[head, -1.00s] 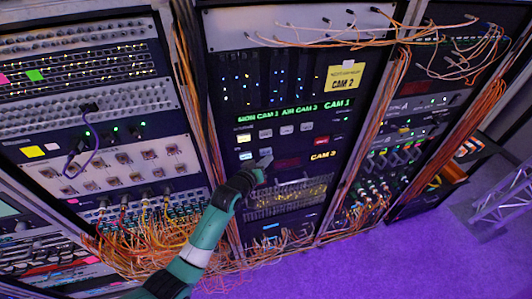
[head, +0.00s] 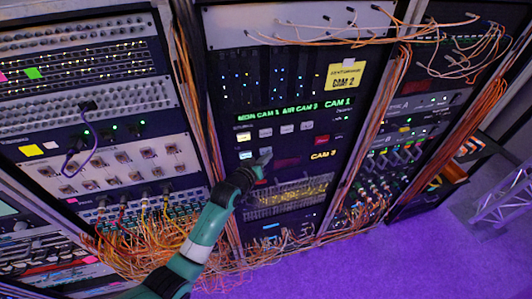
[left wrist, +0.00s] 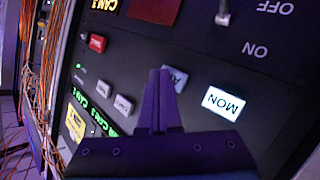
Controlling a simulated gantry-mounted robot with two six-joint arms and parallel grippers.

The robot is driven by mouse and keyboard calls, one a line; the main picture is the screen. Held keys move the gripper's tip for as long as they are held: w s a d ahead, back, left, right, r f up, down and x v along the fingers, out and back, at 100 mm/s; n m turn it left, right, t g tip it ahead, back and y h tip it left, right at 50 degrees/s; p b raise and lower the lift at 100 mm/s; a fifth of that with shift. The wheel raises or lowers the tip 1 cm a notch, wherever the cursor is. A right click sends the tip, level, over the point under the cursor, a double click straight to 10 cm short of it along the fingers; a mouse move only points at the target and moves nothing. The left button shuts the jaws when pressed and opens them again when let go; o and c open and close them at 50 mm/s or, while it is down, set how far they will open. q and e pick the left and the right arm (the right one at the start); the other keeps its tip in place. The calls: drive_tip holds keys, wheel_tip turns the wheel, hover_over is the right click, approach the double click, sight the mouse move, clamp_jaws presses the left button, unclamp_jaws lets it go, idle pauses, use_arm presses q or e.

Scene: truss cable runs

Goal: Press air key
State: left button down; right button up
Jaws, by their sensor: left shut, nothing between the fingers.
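The air key (left wrist: 180,76) is a pale key on the dark switch panel in the left wrist view, with its label partly covered by my fingers. The lit white MON key (left wrist: 222,102) is beside it. My left gripper (left wrist: 159,74) is shut and empty, its tips over or right beside the air key. I cannot tell whether they touch it. In the head view the left gripper (head: 264,158) reaches the panel just right of the lit MON key (head: 245,155). My right gripper is not in view.
Green text (head: 277,114) reads MON CAM 1 AIR CAM 3. Orange cables (head: 359,130) run down the rack's sides.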

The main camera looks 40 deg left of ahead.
use_arm(q)
drive_tip(key=shift+w+a+b, duration=0.25)
drive_tip(key=shift+a+b, duration=0.15)
drive_tip(key=shift+a, duration=0.05)
idle(0.7)
idle(0.4)
drive_tip(key=shift+s+d+p, duration=0.45)
drive_tip(key=shift+d+p, duration=0.3)
drive_tip(key=shift+p, duration=0.05)
drive_tip(key=shift+s+d+p, duration=0.4)
drive_tip(key=shift+d+p, duration=0.1)
drive_tip(key=shift+d, duration=0.2)
drive_tip(key=shift+s+d+p, duration=0.45)
drive_tip(key=shift+d+p, duration=0.05)
drive_tip(key=shift+d, duration=0.25)
drive_tip(key=shift+s+d+p, duration=0.4)
drive_tip(key=shift+d+p, duration=0.1)
drive_tip(key=shift+d, duration=0.2)
